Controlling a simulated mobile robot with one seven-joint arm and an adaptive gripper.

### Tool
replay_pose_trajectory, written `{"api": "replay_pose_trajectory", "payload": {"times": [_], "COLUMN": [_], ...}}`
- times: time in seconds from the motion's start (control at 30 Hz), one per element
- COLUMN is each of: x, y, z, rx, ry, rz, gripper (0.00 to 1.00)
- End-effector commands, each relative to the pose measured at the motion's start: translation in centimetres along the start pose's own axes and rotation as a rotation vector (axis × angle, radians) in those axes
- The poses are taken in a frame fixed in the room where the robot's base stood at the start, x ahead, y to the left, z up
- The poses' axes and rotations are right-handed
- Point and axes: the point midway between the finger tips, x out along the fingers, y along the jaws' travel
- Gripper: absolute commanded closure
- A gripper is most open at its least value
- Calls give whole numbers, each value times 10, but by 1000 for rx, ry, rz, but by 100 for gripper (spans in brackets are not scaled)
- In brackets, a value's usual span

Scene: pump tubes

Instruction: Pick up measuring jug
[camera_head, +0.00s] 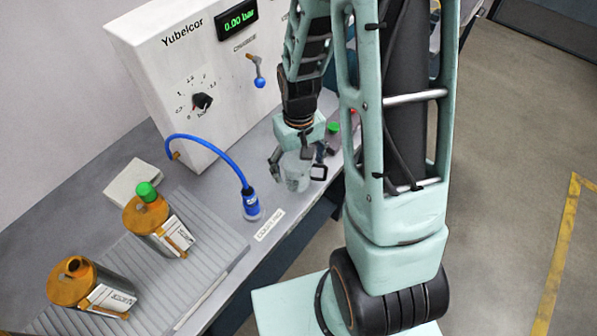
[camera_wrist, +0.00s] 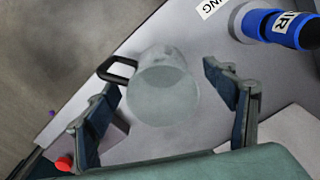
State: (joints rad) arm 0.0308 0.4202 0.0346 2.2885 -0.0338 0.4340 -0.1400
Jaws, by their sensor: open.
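The measuring jug (camera_head: 296,172) is a clear, greyish cup with a black handle (camera_head: 319,172). It stands near the front edge of the grey bench in the head view. In the wrist view the jug (camera_wrist: 161,88) sits between and ahead of my finger tips, with its black handle (camera_wrist: 117,70) toward the upper left. My gripper (camera_head: 298,160) is open, with one finger on each side of the jug in the head view. The wrist view shows my gripper (camera_wrist: 165,95) with its fingers spread and a gap on both sides of the jug. Contact is not visible.
A blue hose with a coupling (camera_head: 251,203) stands left of the jug; the coupling (camera_wrist: 270,27) is close in the wrist view. A white pump box (camera_head: 190,75) stands behind. Two amber bottles (camera_head: 90,284) are on a ribbed mat (camera_head: 205,240). A green-topped object (camera_head: 333,128) is behind my gripper.

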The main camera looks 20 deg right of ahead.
Motion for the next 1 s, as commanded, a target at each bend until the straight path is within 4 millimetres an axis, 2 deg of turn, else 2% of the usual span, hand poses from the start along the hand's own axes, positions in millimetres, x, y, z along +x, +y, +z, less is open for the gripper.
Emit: {"api": "replay_pose_trajectory", "payload": {"times": [0.17,0.37,0.5,0.87,1.0], "x": [10,32,47,54,54], "y": [0,0,1,1,1], "z": [-3,-14,-14,-15,-15], "rx": [0,0,0,1,1], "ry": [-2,-2,-2,1,1], "rz": [0,-1,0,0,0], "gripper": [23,23,23,23,38]}}
